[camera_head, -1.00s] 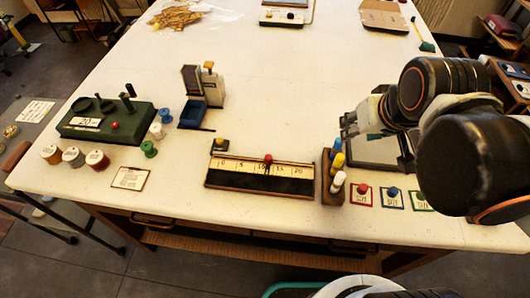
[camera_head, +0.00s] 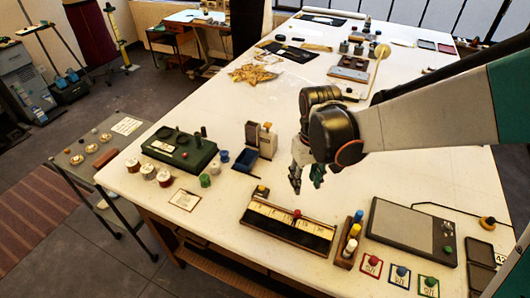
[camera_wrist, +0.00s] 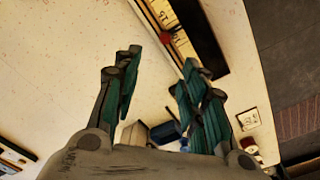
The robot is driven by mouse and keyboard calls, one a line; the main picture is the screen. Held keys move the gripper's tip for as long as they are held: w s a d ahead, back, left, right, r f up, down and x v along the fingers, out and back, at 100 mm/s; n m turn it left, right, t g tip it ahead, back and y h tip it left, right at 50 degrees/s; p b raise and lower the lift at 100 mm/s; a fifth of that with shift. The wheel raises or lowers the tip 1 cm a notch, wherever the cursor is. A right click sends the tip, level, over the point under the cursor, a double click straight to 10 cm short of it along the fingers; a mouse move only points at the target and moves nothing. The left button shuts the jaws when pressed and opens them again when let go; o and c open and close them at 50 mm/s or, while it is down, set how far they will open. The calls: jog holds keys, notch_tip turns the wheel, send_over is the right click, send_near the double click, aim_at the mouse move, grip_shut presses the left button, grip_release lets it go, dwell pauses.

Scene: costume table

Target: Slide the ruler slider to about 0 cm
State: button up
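The ruler (camera_head: 286,232) is a dark-framed board with a pale number strip, lying on the white table. Its red slider knob (camera_head: 297,213) stands near the middle of the strip; its exact reading is too small to tell. My gripper (camera_head: 307,184) is just behind the ruler, above the table, apart from the knob. In the wrist view, my gripper (camera_wrist: 160,85) has its teal fingers spread, with nothing between them. Part of the ruler (camera_wrist: 204,38) shows at the top there, with the number strip and dark edge.
A small block with a yellow knob (camera_head: 261,189) sits at the ruler's left end. A rack of colored cylinders (camera_head: 350,239) stands close at its right end. Left are a blue-tray device (camera_head: 247,160) and green box (camera_head: 180,147). A grey panel (camera_head: 408,230) lies right.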

aim_at(297, 211)
jog(key=f+b, duration=0.3)
jog(key=f, duration=0.1)
jog(key=f+b, duration=0.3)
jog(key=f, duration=0.2)
jog(key=f+b, duration=0.3)
jog(key=f, duration=0.2)
jog(key=shift+s+a+f, duration=0.1)
jog(key=shift+s+a, duration=0.1)
jog(key=shift+a, duration=0.15)
grip_shut()
jog(key=shift+a, duration=0.15)
